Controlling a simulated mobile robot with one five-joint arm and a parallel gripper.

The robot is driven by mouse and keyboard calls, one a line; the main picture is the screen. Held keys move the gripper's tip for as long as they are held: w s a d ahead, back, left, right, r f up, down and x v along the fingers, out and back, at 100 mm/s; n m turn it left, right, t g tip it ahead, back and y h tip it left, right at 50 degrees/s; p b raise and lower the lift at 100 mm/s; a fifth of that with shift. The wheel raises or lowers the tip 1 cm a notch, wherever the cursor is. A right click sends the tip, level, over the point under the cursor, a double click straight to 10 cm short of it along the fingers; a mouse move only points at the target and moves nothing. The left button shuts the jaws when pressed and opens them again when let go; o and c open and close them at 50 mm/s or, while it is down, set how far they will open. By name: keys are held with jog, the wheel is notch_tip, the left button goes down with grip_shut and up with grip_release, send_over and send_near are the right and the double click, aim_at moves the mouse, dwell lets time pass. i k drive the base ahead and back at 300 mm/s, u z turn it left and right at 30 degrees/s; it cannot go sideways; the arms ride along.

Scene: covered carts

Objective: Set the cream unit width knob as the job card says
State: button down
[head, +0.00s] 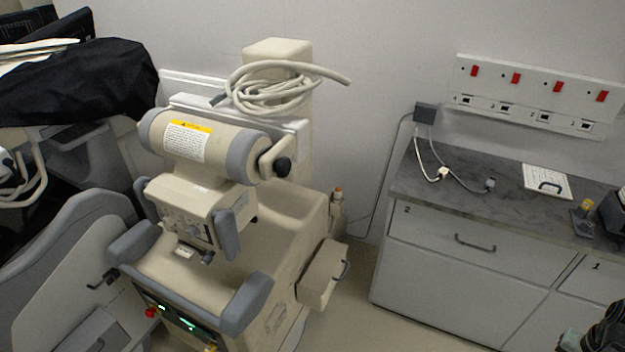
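The cream unit (290,215) stands left of centre, a wheeled-looking body with a cream and grey cylindrical head. A black knob (283,167) sticks out at the right end of the head. A box under the head has a small control panel (187,226) with tiny controls, and a dark knob (207,257) at its lower edge. I cannot read which knob is marked width. A white card or sheet (547,182) with a dark handle-like piece on it lies on the counter; its text is too small to read.
A grey drawer cabinet (465,245) with a dark counter stands right, under a wall panel (535,95) with red switches. An open drawer-like box (322,274) juts from the unit's right side. Floor shows between unit and cabinet.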

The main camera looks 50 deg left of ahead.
aim_at(169, 220)
jog(key=u, duration=2.85)
jog(key=k, duration=1.4)
jog(key=u, duration=0.55)
jog(key=i, duration=1.6)
jog(key=u, duration=0.9)
